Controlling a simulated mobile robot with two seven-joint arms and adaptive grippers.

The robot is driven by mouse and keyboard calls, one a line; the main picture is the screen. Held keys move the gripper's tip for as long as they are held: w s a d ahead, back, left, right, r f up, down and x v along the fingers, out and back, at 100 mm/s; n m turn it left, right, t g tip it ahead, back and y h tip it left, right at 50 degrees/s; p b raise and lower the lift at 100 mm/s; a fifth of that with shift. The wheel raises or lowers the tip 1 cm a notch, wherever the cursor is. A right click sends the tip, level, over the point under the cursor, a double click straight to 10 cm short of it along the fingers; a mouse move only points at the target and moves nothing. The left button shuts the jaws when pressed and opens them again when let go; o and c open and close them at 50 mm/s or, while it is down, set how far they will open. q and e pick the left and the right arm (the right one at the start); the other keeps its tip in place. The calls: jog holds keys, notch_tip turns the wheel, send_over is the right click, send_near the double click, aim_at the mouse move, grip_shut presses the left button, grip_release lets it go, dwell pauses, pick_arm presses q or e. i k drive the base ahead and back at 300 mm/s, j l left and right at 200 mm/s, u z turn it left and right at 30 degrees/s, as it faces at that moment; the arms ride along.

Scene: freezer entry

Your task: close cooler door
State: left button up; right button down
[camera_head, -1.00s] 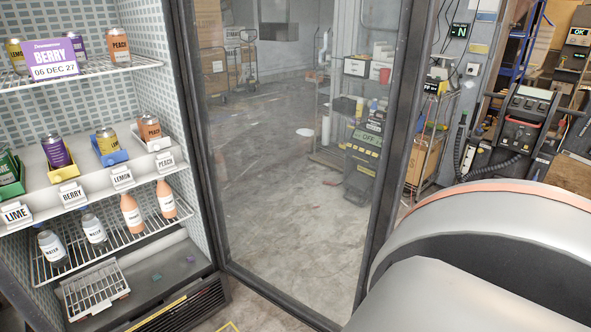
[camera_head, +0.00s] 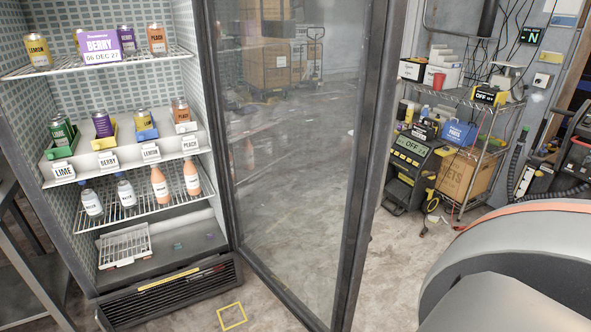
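The cooler (camera_head: 55,214) stands at the left with its interior exposed and its shelves of cans and bottles in plain sight. Its glass door (camera_head: 290,130) has a dark frame (camera_head: 352,170) and stands open, hinged at the cooler's right side and swung out toward me. I see the floor and boxes through or in the glass. A large grey rounded part of my own right arm fills the lower right corner. Neither gripper is in view, and nothing of mine is seen touching the door.
A wire rack (camera_head: 470,135) with boxes stands behind the door at the right, beside a dark machine (camera_head: 408,170) on the floor. A yellow square (camera_head: 232,316) marks the floor in front of the cooler.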

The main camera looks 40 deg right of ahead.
aim_at(379, 82)
jog(key=k+l+u, duration=0.1)
jog(key=k+l, duration=0.15)
jog(key=l, duration=0.15)
jog(key=k+l, duration=0.4)
jog(key=l, duration=0.25)
jog(key=k+l+u, duration=0.15)
jog(key=l, duration=0.55)
jog(key=l+u, duration=0.2)
jog(key=l, duration=1.25)
jog(key=i+l+u, duration=0.1)
jog(key=l, duration=0.35)
